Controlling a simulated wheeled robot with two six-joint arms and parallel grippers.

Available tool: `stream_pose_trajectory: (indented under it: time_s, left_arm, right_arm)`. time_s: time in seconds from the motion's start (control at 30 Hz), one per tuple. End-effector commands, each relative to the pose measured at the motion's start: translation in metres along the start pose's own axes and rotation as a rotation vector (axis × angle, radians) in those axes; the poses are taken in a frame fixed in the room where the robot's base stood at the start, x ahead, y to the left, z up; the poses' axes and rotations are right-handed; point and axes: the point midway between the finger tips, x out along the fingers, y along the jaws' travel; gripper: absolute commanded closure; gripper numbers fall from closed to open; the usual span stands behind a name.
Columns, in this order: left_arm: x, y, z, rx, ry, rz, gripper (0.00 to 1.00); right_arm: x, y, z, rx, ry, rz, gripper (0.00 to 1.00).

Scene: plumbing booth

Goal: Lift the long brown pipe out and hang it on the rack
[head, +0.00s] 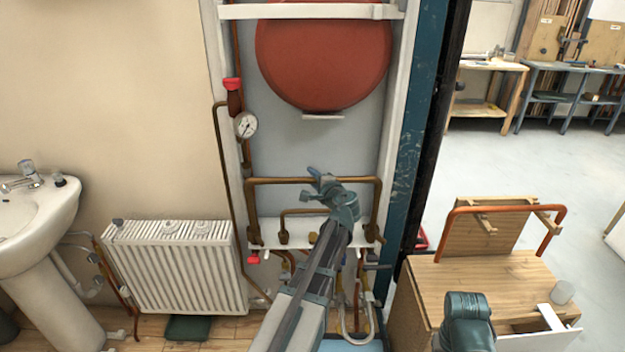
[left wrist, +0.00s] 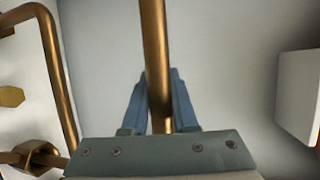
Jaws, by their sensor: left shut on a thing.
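The long brown pipe (head: 280,180) is a wide upside-down U in front of the white back panel, its two legs running down to fittings on the white ledge. My left gripper (head: 322,181) is shut on its top bar near the middle. In the left wrist view the pipe (left wrist: 154,45) passes between the two blue-grey fingers. The rack (head: 490,228) is an upright wooden board with pegs on the wooden bench at the right. An orange-brown bent pipe (head: 510,209) hangs on it. A part of my right arm shows at the lower right; its fingers are not visible.
A shorter brown pipe (head: 300,212) sits below the long one. A red tank (head: 323,52) is above, with a gauge (head: 246,125) to the left. A blue post (head: 408,160) stands between booth and bench (head: 490,290). A radiator (head: 178,265) and sink are left.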

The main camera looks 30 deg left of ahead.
Motion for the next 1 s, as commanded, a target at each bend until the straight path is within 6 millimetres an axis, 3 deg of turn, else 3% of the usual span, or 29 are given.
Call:
stream_pose_trajectory:
  time_s: [0.53,0.7,1.0]
  left_arm:
    - [-0.015,-0.08,0.006,0.002,0.0,-0.002,1.0]
    - [-0.017,-0.089,0.007,0.002,0.0,-0.002,1.0]
    - [-0.016,-0.089,0.006,0.002,0.0,-0.002,1.0]
  right_arm:
    - [-0.081,0.008,0.005,0.0,0.0,0.0,0.49]
    - [-0.09,0.009,0.005,0.0,0.0,0.0,0.49]
    - [-0.089,0.009,0.005,0.0,0.0,0.0,0.49]
